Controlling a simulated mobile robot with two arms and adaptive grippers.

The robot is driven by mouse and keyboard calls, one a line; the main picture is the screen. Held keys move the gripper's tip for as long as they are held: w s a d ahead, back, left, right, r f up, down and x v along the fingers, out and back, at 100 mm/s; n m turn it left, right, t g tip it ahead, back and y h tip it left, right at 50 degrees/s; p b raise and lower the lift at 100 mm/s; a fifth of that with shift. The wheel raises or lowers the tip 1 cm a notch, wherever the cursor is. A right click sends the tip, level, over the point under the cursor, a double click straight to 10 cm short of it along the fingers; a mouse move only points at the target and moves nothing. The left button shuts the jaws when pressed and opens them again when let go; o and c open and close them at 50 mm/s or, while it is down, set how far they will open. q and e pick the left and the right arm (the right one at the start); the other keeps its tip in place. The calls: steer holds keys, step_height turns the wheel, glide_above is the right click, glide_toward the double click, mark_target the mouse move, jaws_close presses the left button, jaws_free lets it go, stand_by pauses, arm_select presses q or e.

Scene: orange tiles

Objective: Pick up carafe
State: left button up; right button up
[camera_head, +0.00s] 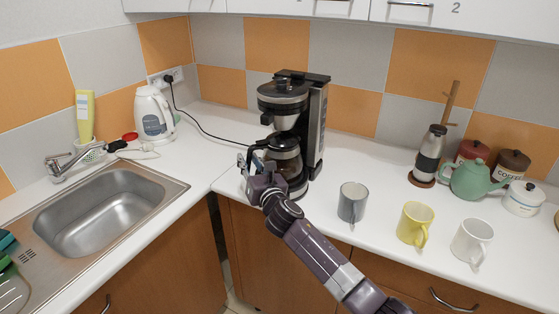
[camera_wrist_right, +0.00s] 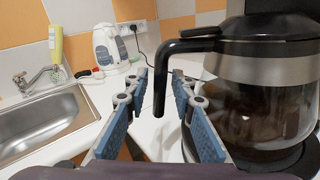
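The glass carafe (camera_head: 285,157) with dark liquid and a black handle sits in the black coffee maker (camera_head: 317,125) on the counter. In the right wrist view the carafe (camera_wrist_right: 262,108) fills the right side. Its black handle (camera_wrist_right: 160,88) hangs down between the two blue-padded fingers of my right gripper (camera_wrist_right: 159,80). The fingers are open, one on each side of the handle, with visible gaps. In the head view my right gripper (camera_head: 249,160) is at the carafe's left side, and my arm hides part of the carafe's base. My left gripper is not in view.
A grey mug (camera_head: 352,202), a yellow mug (camera_head: 415,224) and a white mug (camera_head: 471,242) stand to the right. A sink (camera_head: 105,212) is at left, a white kettle (camera_head: 154,113) behind it. Counter left of the coffee maker is mostly clear except a cable (camera_head: 215,135).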

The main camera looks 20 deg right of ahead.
jaws_close()
steer(key=shift+w+r, duration=0.1)
steer(key=shift+r, duration=0.15)
